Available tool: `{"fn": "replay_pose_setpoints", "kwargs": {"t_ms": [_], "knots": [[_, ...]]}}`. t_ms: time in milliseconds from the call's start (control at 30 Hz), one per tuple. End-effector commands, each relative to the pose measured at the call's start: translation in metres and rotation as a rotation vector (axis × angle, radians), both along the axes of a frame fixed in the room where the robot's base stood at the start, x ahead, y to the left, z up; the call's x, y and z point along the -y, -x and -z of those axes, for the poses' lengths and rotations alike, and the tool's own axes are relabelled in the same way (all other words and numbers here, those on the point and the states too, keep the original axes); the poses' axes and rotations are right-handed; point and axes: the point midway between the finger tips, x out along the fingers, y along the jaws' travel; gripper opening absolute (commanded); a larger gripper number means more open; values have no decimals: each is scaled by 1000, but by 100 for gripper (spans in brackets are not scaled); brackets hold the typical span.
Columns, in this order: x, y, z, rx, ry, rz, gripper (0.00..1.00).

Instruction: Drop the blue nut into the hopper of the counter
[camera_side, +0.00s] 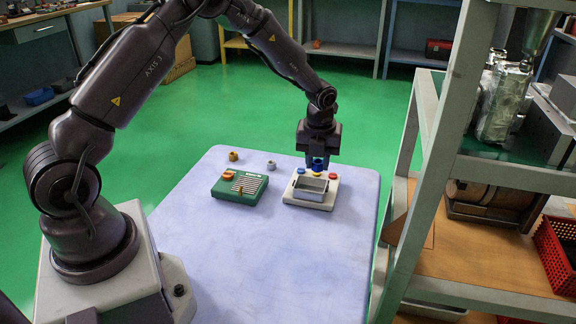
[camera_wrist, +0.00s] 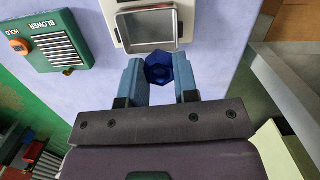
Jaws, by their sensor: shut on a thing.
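My gripper (camera_side: 318,158) is shut on the blue nut (camera_wrist: 160,70), which sits between the two blue-grey fingers (camera_wrist: 159,77) in the wrist view. In the side view the nut (camera_side: 318,162) shows at the fingertips, held above the far edge of the counter. The counter (camera_side: 290,194) is a pale box with a grey, open rectangular hopper (camera_side: 311,189) on top. In the wrist view the hopper (camera_wrist: 148,46) lies just above the nut in the picture, and the nut appears outside its rim. The hopper looks empty.
A green blower box (camera_side: 225,200) with an orange knob stands left of the counter. A brass nut (camera_side: 233,156) and a grey nut (camera_side: 271,164) stand behind it. The front of the pale tabletop (camera_side: 260,270) is clear. A shelf rack (camera_side: 432,150) stands close on the right.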

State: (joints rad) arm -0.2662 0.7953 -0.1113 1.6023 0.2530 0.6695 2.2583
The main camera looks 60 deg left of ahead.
Motion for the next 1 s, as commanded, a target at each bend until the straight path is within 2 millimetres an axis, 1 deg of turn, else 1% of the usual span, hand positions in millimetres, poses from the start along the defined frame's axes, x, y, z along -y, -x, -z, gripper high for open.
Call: {"fn": "replay_pose_setpoints", "kwargs": {"t_ms": [33, 133, 267, 633, 800, 1000], "knots": [[-2, -5, -4, 3, 0, 5, 0], [-4, -9, -8, 0, 0, 20, 0], [-3, -7, 1, -1, 0, 34, 0], [-3, -7, 34, -1, -1, 33, 0], [-4, -7, 40, 1, -1, 31, 0], [-4, -7, 41, 2, -1, 31, 0]]}}
